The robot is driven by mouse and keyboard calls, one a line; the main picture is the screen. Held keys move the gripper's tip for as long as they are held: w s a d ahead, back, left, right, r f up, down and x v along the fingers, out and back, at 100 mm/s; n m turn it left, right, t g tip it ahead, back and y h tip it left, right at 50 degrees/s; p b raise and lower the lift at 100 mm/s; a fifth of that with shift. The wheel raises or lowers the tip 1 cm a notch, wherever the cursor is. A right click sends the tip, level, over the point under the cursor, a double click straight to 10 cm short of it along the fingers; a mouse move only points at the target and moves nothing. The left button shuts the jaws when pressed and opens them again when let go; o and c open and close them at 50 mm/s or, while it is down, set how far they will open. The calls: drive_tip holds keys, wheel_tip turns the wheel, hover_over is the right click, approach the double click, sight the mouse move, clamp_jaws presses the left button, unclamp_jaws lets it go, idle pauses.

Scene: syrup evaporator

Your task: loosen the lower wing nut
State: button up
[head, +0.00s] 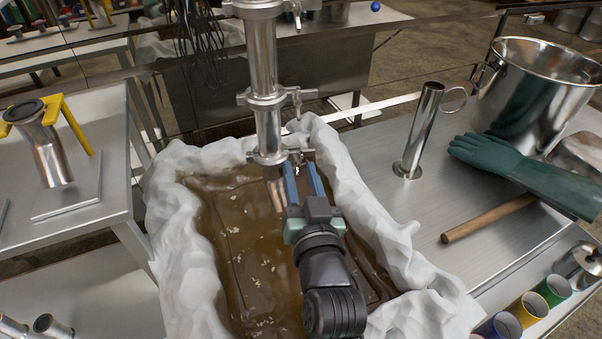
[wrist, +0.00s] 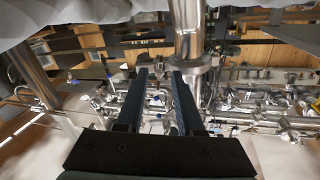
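A vertical steel pipe (head: 263,60) carries clamps one above another. The lower clamp (head: 268,158) has a small metal wing nut (head: 296,157) on its right side. Another wing nut (head: 296,96) is on the clamp above. My gripper (head: 301,170) is open, its two blue fingers pointing up toward the lower wing nut with a gap between them. In the wrist view the fingers (wrist: 160,74) are apart, just left of the pipe (wrist: 188,30) and its clamp (wrist: 190,64). A small metal part shows between the tips; I cannot tell whether the fingers touch it.
Below is a brown syrup-filled pan (head: 245,250) edged by crumpled white cloth (head: 185,240). On the right bench are an upright steel tube (head: 420,130), a green glove (head: 520,165), a large pot (head: 535,95) and a wooden handle (head: 490,218). A metal table (head: 100,190) stands left.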

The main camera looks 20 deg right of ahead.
drive_tip(key=shift+s, duration=0.1)
drive_tip(key=v, duration=1.2)
drive_tip(key=shift+s+p, duration=0.4)
drive_tip(key=shift+a, duration=0.1)
drive_tip(key=w+a+r+n+t+y, duration=0.1)
drive_tip(key=w+a+r+n+t, duration=0.2)
drive_tip(key=r, duration=0.8)
drive_tip(key=w+a+r+t+y, duration=0.1)
drive_tip(key=w+a+r+t, duration=0.2)
drive_tip(key=r, duration=0.8)
drive_tip(key=s+a+r+n+t+y, duration=0.1)
drive_tip(key=s+a+r+t, duration=0.2)
drive_tip(key=r, duration=0.7)
drive_tip(key=s+a+r+n+t+y, duration=0.1)
drive_tip(key=s+a+r, duration=0.3)
drive_tip(key=r, duration=0.7)
wheel_tip(320, 180, up, 27)
drive_tip(key=w+p, duration=0.1)
drive_tip(key=p, duration=2.6)
drive_tip(key=shift+w+a+p, duration=0.2)
drive_tip(key=shift+a+p, duration=0.1)
drive_tip(key=shift+p, duration=0.05)
